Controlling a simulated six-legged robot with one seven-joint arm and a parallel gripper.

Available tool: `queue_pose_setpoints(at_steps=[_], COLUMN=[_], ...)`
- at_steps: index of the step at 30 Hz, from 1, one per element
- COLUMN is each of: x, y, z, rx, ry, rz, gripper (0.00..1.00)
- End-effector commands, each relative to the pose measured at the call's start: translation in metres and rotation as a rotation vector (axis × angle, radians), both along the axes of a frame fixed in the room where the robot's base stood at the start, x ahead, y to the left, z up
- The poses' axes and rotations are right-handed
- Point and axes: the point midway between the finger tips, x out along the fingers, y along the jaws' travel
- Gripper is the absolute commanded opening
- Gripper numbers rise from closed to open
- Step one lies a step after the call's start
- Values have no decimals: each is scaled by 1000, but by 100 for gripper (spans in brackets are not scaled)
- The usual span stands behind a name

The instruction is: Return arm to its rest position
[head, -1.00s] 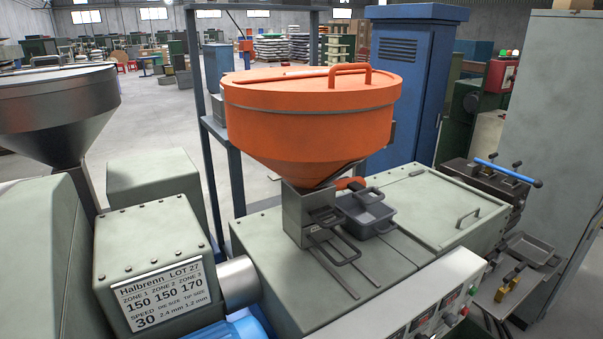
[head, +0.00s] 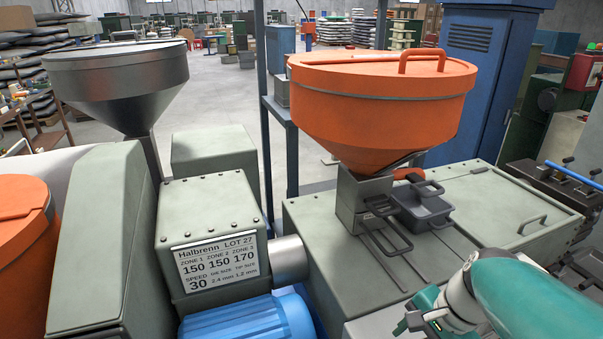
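My arm (head: 525,290), teal with a pale grey band, reaches in from the lower right corner of the head view. At its left end is a smaller teal and black part (head: 425,313), low in the picture in front of the grey-green machine. Its lower side runs close to the bottom edge. I cannot make out two fingertips there, so whether my gripper is open or shut is unclear. No held object shows.
An orange hopper (head: 380,115) stands on the grey-green machine (head: 335,250), with a small grey tray (head: 423,210) beside its neck. A labelled box (head: 212,235), blue motor (head: 250,322) and steel hopper (head: 115,78) are left. Air above my arm looks clear.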

Motion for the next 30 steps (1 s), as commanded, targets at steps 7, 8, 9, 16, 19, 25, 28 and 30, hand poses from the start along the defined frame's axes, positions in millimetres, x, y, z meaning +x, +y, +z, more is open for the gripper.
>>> queue_pose_setpoints(at_steps=[7,8,9,16,19,25,28,30], x=[-13,-14,-16,-21,-21,-21,-21,-21], y=[33,36,40,48,48,48,48,48], z=[50,55,62,82,82,82,82,82], rx=[-350,-388,-434,-576,-582,-579,-578,-578], ry=[-311,-343,-382,-493,-496,-494,-493,-493], rz=[594,656,728,940,948,944,943,943], gripper=[54,54,54,54,54,54,54,54])
